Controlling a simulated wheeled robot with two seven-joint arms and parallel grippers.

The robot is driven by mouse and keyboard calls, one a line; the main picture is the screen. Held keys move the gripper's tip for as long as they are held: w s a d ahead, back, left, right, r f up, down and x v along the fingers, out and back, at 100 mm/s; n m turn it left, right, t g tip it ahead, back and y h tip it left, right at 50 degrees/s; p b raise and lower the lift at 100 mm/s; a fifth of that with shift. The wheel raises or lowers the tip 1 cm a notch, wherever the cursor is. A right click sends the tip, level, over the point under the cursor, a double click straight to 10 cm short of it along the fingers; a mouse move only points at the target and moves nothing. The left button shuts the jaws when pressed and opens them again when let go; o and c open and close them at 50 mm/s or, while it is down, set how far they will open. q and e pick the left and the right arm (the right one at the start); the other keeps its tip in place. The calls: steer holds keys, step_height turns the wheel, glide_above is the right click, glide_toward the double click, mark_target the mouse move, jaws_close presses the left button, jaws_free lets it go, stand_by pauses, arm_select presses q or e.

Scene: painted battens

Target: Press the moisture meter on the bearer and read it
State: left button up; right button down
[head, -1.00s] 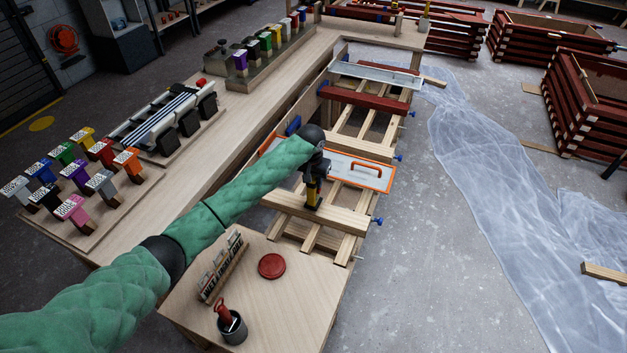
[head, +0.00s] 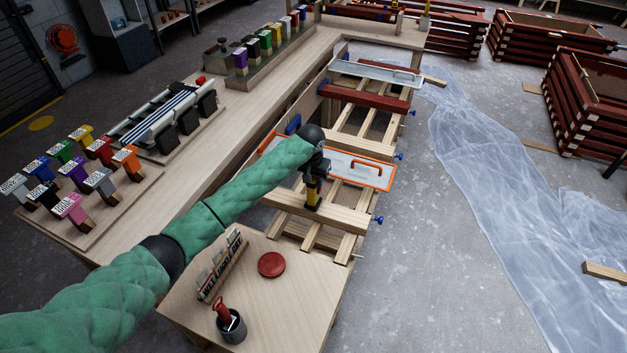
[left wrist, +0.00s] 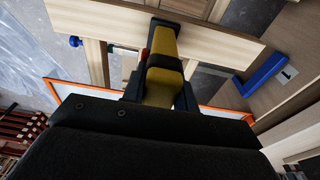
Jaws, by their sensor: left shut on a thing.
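The moisture meter (head: 313,193) is yellow and black and stands upright with its lower end at the top of the pale wooden bearer (head: 342,217). My left gripper (head: 316,172) is shut on the meter's upper part from above. In the left wrist view the yellow meter (left wrist: 164,78) sits between my fingers, its far end against the bearer (left wrist: 215,43). Whether the tip touches or presses in cannot be told. No reading shows in either view. My right gripper is not in view.
An orange-edged white panel (head: 377,171) lies just behind the meter. A red disc (head: 271,265), a dark cup (head: 232,328) and a card rack (head: 222,267) stand on the near bench. Blue clamp knobs (head: 378,220) stick out at right. Plastic sheeting (head: 490,170) covers the floor.

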arm_select(q)
steer(key=shift+f, duration=0.45)
stand_by(0.8)
steer(key=shift+s+f+p, duration=0.1)
steer(key=shift+f+p, duration=0.05)
steer(key=shift+p, duration=0.25)
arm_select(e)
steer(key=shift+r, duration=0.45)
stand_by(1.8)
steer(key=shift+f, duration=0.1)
